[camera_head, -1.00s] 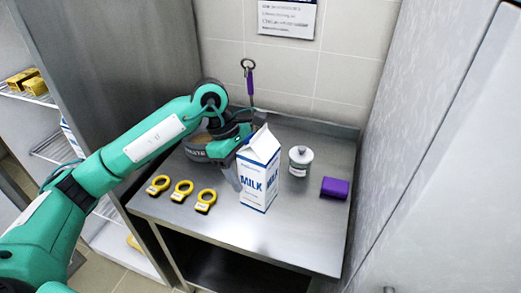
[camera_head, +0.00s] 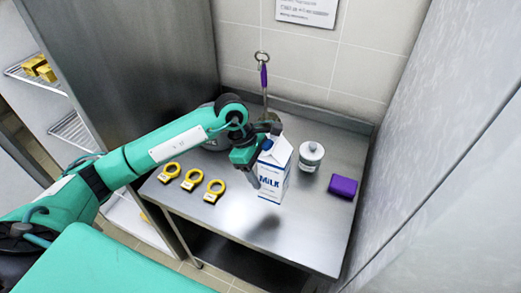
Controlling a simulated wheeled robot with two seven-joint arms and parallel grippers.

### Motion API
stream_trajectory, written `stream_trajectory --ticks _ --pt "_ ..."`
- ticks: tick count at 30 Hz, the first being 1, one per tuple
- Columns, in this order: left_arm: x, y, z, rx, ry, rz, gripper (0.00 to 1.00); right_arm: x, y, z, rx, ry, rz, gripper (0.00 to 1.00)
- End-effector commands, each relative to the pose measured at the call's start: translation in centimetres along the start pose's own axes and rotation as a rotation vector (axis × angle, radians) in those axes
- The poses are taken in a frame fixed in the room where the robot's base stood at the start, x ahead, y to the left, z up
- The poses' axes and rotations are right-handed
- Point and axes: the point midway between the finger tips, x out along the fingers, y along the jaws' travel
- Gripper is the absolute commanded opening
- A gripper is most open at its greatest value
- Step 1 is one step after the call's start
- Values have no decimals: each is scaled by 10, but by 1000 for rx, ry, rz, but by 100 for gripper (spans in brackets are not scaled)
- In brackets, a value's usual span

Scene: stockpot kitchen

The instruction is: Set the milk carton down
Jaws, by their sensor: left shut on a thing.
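The white milk carton (camera_head: 273,182), with blue lettering, a gabled top and a blue cap, is upright over the middle of the metal table (camera_head: 312,235). My left gripper (camera_head: 255,176) reaches it from the left and is shut on its left side. A dark shadow lies on the table just in front of the carton. I cannot tell for certain whether the carton's base touches the table. My right gripper is not in view.
Several yellow ring-shaped tags (camera_head: 192,180) lie left of the carton. A purple-handled utensil (camera_head: 264,76) is behind. The table's front is clear.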

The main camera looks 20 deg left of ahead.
Motion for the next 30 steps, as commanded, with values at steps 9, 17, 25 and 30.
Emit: stream_trajectory --ticks 9,17,25,30 --pt "43 0 -17 1 -4 2 3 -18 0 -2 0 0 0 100" --pt "57 0 -22 2 -3 1 3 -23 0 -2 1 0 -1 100" --pt "86 0 -35 2 -4 1 3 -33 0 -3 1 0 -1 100" --pt "88 1 -36 3 -3 4 3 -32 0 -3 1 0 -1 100"
